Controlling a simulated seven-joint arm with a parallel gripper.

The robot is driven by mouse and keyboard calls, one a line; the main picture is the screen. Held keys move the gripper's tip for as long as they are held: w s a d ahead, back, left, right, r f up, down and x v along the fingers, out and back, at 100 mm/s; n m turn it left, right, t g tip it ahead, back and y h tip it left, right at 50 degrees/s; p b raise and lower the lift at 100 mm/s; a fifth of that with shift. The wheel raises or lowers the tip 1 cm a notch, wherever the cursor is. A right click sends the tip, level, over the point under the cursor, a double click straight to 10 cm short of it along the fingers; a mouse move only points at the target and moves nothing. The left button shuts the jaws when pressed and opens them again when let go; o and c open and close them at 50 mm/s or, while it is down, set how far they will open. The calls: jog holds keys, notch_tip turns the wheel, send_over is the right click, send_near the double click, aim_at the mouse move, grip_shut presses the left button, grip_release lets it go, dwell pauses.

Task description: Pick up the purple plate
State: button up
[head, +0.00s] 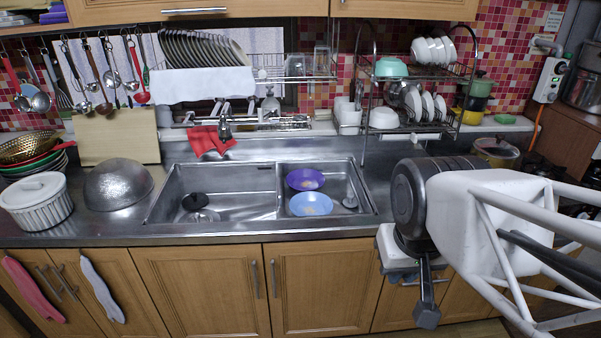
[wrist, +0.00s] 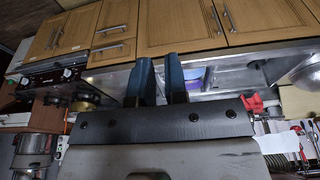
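The purple plate (head: 305,179) is in the right basin of the sink in the head view. A blue plate (head: 311,205) lies just in front of it; I cannot tell whether they touch. My gripper (head: 427,312) hangs in front of the counter, well to the right of the sink and apart from both plates. In the wrist view, my gripper's two dark fingers (wrist: 160,80) stand apart with an empty gap. A small purple patch, partly hidden by a finger, shows beside them.
The steel sink (head: 225,190) has a divider between its basins. A dish rack (head: 418,130) with bowls and plates stands behind its right side. A faucet (head: 225,128) and red cloth (head: 208,140) are behind the sink. A metal bowl (head: 118,184) and white pot (head: 38,203) are left.

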jog(key=w+d+f+n+t+h, duration=0.2)
jog(key=w+n, duration=0.5)
jog(key=w, duration=1.3)
jog(key=w+d+f+n+t+y, duration=0.2)
jog(key=w+n, duration=0.5)
jog(key=w, duration=1.2)
jog(key=w+a+f+n+t+y, duration=0.1)
jog(key=w+f+n, duration=0.4)
jog(key=w+f, duration=0.2)
jog(key=w+a+f+n+t+y, duration=0.1)
jog(key=w+f+n+t, duration=0.1)
jog(key=w+f+n, duration=0.3)
jog(key=w+a+f+n+t+y, duration=0.1)
jog(key=w+f+n, duration=0.3)
jog(key=w+f, duration=0.7)
jog(key=shift+w+n, duration=0.4)
jog(key=shift+w, duration=0.8)
jog(key=shift+w+f+t, duration=0.2)
jog(key=shift+f+t, duration=0.1)
jog(key=shift+w+a+f, duration=0.1)
jog(key=shift+w+f, duration=0.1)
jog(key=shift+w, duration=0.05)
jog(key=shift+x, duration=0.95)
